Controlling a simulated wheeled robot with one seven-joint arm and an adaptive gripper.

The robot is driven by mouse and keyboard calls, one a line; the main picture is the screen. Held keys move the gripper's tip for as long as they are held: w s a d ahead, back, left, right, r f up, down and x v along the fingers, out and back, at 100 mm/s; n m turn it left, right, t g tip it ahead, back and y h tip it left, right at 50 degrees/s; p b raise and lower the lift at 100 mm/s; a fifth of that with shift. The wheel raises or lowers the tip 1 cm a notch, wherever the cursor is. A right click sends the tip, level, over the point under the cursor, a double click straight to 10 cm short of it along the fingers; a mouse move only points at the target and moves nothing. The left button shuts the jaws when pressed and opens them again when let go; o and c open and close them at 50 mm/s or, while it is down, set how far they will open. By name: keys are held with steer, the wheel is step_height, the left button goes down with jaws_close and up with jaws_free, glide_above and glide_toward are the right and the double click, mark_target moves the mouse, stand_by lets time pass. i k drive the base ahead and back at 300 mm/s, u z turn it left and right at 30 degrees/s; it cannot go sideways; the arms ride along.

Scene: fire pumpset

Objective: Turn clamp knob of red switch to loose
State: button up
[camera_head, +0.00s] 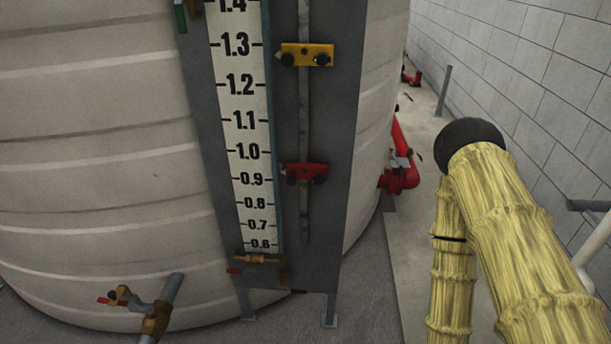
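The red switch (305,173) sits on the slotted dark grey panel (341,120), beside the 0.9 mark of the level scale (246,130). Dark round knobs show on its face, one (320,180) at its lower right and one at its lower left. Which one is the clamp knob, and whether it is tight or loose, I cannot tell. My arm, in a yellow ribbed cover, rises at the right, apart from the switch. My gripper is not in view.
A yellow switch (307,54) sits higher on the same slot. The large beige tank (95,150) stands behind the panel. Valves (125,297) and a pipe are at lower left. Red piping (403,165) and a block wall (540,70) are at right, with open floor (425,130) between.

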mark_target(318, 178)
steer(key=u, duration=0.45)
steer(key=k, duration=1.05)
steer(key=u, duration=0.8)
steer(key=i, duration=0.5)
steer(key=z, duration=0.2)
